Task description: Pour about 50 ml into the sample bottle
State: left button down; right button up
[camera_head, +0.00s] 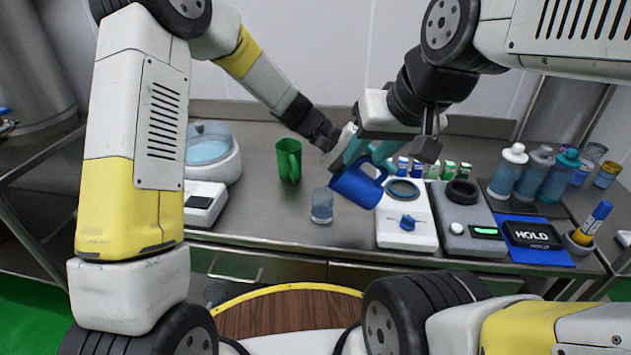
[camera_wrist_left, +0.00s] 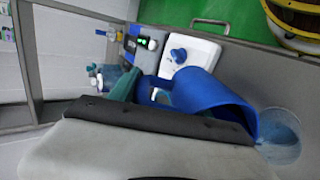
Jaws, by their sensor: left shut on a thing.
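My left gripper (camera_head: 378,155) is shut on the handle of a blue jug (camera_head: 358,188). The jug is held above the counter and tilted, its mouth toward the lower left. In the left wrist view the jug (camera_wrist_left: 215,98) is beside the gripper's teal finger (camera_wrist_left: 124,86). A clear sample bottle (camera_head: 322,207) stands upright just left of the jug, with bluish content low in it. In the wrist view the bottle (camera_wrist_left: 281,140) is close by the jug's mouth. No stream shows clearly. My right gripper (camera_head: 400,150) is close above the left one; its fingers are hard to make out.
A white device with a blue knob (camera_head: 407,222) and a grey device with a black ring (camera_head: 461,192) are on the right. Several bottles and a HOLD sign (camera_head: 532,234) are further right. A white box (camera_head: 203,203) is left.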

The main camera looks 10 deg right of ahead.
pick_arm(q)
jog(key=shift+a+r+h+p, duration=0.2)
jog(key=shift+r+h+p, duration=0.25)
jog(key=shift+p, duration=0.25)
dwell(1.7)
